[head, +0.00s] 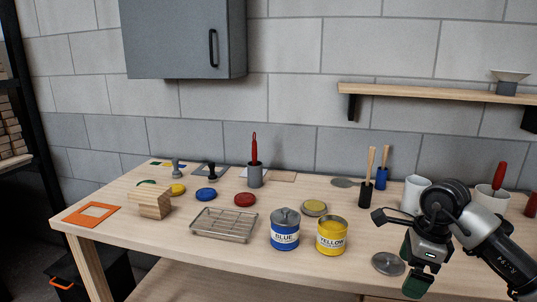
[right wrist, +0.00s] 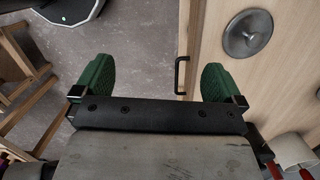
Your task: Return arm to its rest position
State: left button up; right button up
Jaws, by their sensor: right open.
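My right gripper (head: 412,268) is at the right front of the workbench, its green fingers pointing down near the front edge. In the right wrist view its jaws (right wrist: 156,80) are spread wide with nothing between them. Below them I see floor and the bench's side. The right arm comes in from the right edge in the head view and covers part of the bench there. My left gripper is in neither view.
A metal lid (head: 388,264) lies close to the right gripper; it also shows in the wrist view (right wrist: 247,34). The yellow tin (head: 332,240) and lidded blue tin (head: 285,236) stand left of it. A white container (head: 415,190) is behind the arm.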

jog(key=s+a+r+m+t+y, duration=0.1)
jog(key=s+a+m+t+y, duration=0.15)
jog(key=a+y, duration=0.7)
jog(key=s+a+r+m+t+y, duration=0.1)
jog(key=s+a+m+y, duration=0.15)
jog(key=a+y, duration=0.75)
jog(key=d+f+m+t+h, duration=0.35)
jog(key=m+t+h, duration=0.5)
jog(key=m, duration=0.75)
jog(key=d+f+m+t+h, duration=0.3)
jog(key=d+m+t+h, duration=0.25)
jog(key=m+h, duration=0.85)
jog(key=s+d+f+m+g, duration=0.3)
jog(key=s+f+m+g, duration=0.15)
jog(key=f+m, duration=0.35)
jog(key=s+f+m+g+y, duration=0.1)
jog(key=s+f+m+g, duration=0.1)
jog(key=s+f+g, duration=0.5)
jog(key=s+f+m+g, duration=0.3)
jog(key=s, duration=0.8)
notch_tip(320, 180, down, 26)
jog(key=s+g, duration=0.1)
jog(key=s, duration=0.1)
jog(key=s+d+f+g+p, duration=0.1)
jog(key=s+d+f, duration=0.1)
jog(key=s+f, duration=1.3)
jog(key=shift+s+d+n, duration=0.15)
jog(key=shift+s+n, duration=0.05)
jog(key=shift+n, duration=0.2)
